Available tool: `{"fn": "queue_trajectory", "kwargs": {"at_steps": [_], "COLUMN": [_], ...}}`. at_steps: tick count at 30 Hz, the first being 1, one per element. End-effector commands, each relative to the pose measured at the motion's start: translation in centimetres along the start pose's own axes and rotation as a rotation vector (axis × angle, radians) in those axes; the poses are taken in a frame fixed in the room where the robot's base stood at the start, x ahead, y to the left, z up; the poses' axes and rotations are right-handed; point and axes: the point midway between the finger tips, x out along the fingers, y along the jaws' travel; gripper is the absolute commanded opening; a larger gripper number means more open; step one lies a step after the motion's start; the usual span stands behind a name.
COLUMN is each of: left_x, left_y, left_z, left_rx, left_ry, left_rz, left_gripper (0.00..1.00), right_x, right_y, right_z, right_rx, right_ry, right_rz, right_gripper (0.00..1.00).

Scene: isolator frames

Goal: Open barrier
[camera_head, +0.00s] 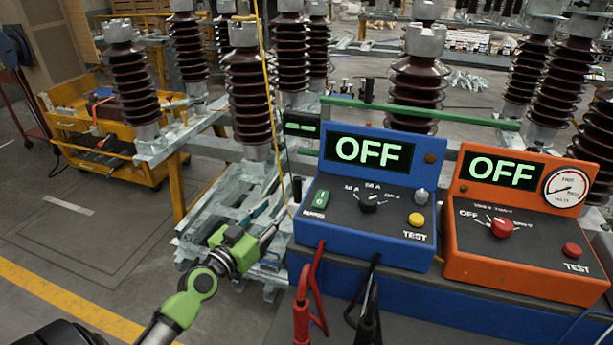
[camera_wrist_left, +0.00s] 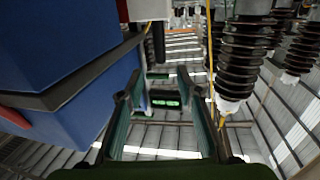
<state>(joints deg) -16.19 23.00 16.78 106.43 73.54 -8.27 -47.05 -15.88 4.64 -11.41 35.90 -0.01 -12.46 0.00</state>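No part is clearly marked as the barrier. A long green bar (camera_head: 420,113) runs level behind the two test boxes in the head view. I cannot tell whether it is the barrier. My left gripper (camera_head: 270,222) reaches in from the lower left, left of the blue box and in front of the insulator columns. In the left wrist view my left gripper (camera_wrist_left: 160,105) has its two fingers well apart, with nothing held between them. A small dark box with a green display (camera_wrist_left: 165,99) shows beyond the fingers. It also stands behind the blue box in the head view (camera_head: 303,124). My right gripper is not in view.
A blue test box (camera_head: 325,222) and an orange test box (camera_head: 530,265) read OFF. Red leads (camera_head: 303,300) and black leads hang in front. Brown insulators (camera_head: 250,95) and a thin yellow line (camera_head: 268,80) stand close by. A yellow cart (camera_head: 100,130) is far left; floor there is clear.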

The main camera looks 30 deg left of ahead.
Motion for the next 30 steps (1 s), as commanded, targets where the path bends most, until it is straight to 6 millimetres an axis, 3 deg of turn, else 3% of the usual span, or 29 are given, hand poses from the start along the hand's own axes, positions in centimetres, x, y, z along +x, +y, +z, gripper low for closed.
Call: {"fn": "queue_trajectory", "kwargs": {"at_steps": [5, 13, 17, 21, 24, 30], "left_x": [1.2, 6.0, 8.5, 10.9, 12.2, 13.6], "left_y": [-0.1, 0.0, 0.0, -0.1, 0.0, 0.0], "left_z": [-0.2, -0.4, -0.3, -0.2, 0.0, 0.0], "left_rx": [-0.002, -0.003, -0.002, -0.002, -0.002, 0.0], "left_ry": [0.003, 0.003, 0.003, 0.002, 0.001, 0.0], "left_rz": [-0.001, 0.0, 0.0, -0.001, 0.0, 0.0], "left_gripper": [0.33, 0.33, 0.33, 0.33, 0.33, 0.33], "right_x": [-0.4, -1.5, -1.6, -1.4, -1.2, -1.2], "right_y": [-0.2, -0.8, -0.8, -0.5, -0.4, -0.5], "right_z": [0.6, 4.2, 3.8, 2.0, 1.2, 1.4], "right_rx": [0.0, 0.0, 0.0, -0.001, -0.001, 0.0], "right_ry": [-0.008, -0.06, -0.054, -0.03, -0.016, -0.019], "right_rz": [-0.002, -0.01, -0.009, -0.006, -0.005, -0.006], "right_gripper": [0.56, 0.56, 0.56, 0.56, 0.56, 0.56]}}
